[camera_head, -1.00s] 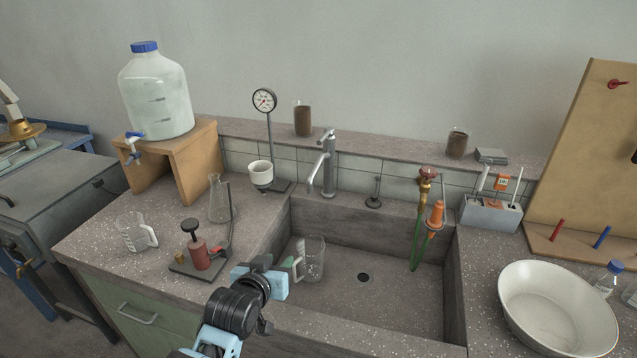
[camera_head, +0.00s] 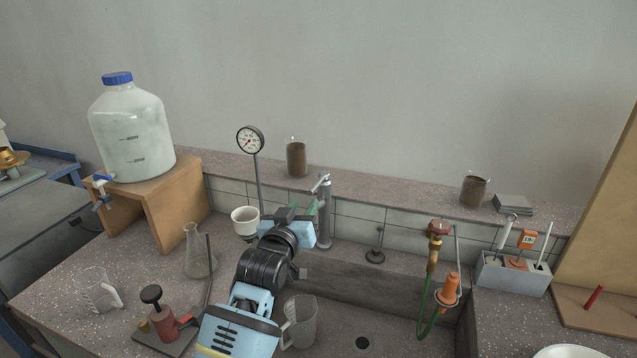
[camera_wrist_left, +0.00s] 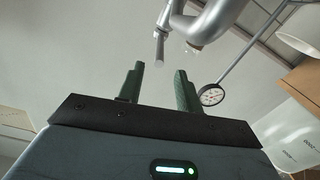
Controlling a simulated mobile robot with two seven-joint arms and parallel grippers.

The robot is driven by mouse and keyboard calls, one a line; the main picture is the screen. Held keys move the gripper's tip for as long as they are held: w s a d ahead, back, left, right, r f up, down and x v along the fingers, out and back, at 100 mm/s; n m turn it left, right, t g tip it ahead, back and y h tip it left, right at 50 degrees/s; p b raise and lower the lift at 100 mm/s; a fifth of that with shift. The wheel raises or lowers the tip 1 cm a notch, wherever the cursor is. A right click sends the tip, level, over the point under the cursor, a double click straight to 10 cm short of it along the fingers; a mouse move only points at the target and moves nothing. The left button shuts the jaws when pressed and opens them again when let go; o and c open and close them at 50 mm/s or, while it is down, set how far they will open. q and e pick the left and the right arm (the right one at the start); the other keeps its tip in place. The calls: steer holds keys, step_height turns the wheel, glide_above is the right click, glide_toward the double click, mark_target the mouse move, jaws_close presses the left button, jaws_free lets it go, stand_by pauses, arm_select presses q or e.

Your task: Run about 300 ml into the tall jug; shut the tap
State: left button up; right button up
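The tall clear jug (camera_head: 301,322) stands upright in the sink; my left arm hides part of its handle side, and I cannot tell its level. The metal tap (camera_head: 326,212) rises at the sink's back edge, its lever on top; my gripper covers its spout. My left gripper (camera_head: 306,212) is in front of the tap, near its upper part. In the left wrist view its two green fingers (camera_wrist_left: 160,85) are apart with nothing between them. The tap's lever (camera_wrist_left: 160,46) and spout (camera_wrist_left: 210,25) show just beyond the fingertips. No water stream shows. My right gripper is out of view.
A second jug (camera_head: 98,292), a flask (camera_head: 197,252) and a red-bodied device (camera_head: 166,322) stand on the left bench. A dial gauge on a rod (camera_head: 250,140) stands left of the tap. A red-knobbed valve with green hose (camera_head: 436,250) is to the right.

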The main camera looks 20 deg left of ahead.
mark_target(312, 189)
arm_select(q)
steer(key=shift+s+r, duration=0.25)
steer(key=shift+s, duration=0.1)
steer(key=shift+w+b, duration=0.3)
steer(key=shift+w, duration=3.6)
jaws_close()
